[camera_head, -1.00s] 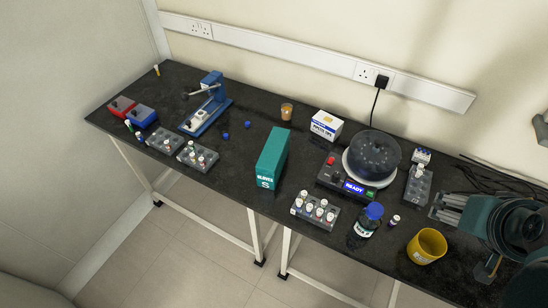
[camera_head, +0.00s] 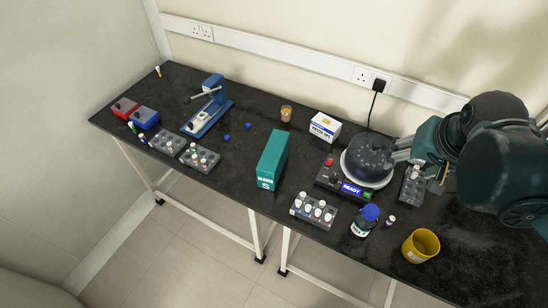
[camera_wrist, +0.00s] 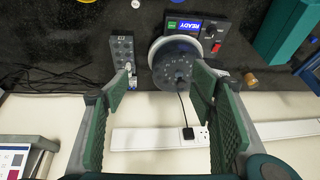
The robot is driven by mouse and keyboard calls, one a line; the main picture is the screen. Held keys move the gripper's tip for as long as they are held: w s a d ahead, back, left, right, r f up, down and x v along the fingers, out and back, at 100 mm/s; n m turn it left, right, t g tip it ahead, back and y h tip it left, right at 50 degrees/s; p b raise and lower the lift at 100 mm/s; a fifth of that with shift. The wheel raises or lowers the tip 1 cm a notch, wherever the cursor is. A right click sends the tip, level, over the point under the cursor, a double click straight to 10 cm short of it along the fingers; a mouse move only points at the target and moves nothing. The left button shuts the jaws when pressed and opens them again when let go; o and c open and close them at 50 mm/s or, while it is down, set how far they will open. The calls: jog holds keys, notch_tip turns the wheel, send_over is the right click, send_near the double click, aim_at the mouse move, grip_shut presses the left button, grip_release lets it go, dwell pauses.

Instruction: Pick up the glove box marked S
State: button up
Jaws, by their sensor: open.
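The glove box marked S is a teal upright box (camera_head: 272,160) near the front edge in the middle of the bench. Its white label is at the lower front; the S shows more clearly in the earlier head view. In the wrist view a teal box (camera_wrist: 284,30) shows at the top right, partly cut off. My gripper (camera_wrist: 166,110) is open, with its two green-padded fingers wide apart and nothing between them. In the head view my gripper (camera_head: 408,158) is at the right, close to the centrifuge and well to the right of the glove box.
A centrifuge (camera_head: 367,158) with a READY display stands between my gripper and the box. A white carton (camera_head: 325,127) is behind.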

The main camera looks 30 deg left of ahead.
jog(key=w+a+f+g+p, duration=0.15)
jog(key=w+a, duration=0.25)
jog(key=a, duration=0.7)
jog(key=n+g+h+p, duration=0.1)
jog(key=n+g+p, duration=0.15)
jog(key=p, duration=0.35)
send_near(275, 149)
jog(key=shift+m+g, duration=0.3)
jog(key=shift+m, duration=0.15)
jog(key=f, duration=0.4)
jog(key=w+f, duration=0.1)
jog(key=f, duration=0.1)
jog(key=shift+d+f, duration=0.1)
jog(key=shift+f, duration=0.05)
jog(key=shift+s+a+f, duration=0.25)
jog(key=shift+a, duration=0.05)
jog(key=shift+f, duration=0.15)
jog(key=shift+f, duration=1.15)
jog(key=shift+f, duration=0.1)
jog(key=shift+s+f, duration=0.2)
jog(key=shift+f, duration=2.3)
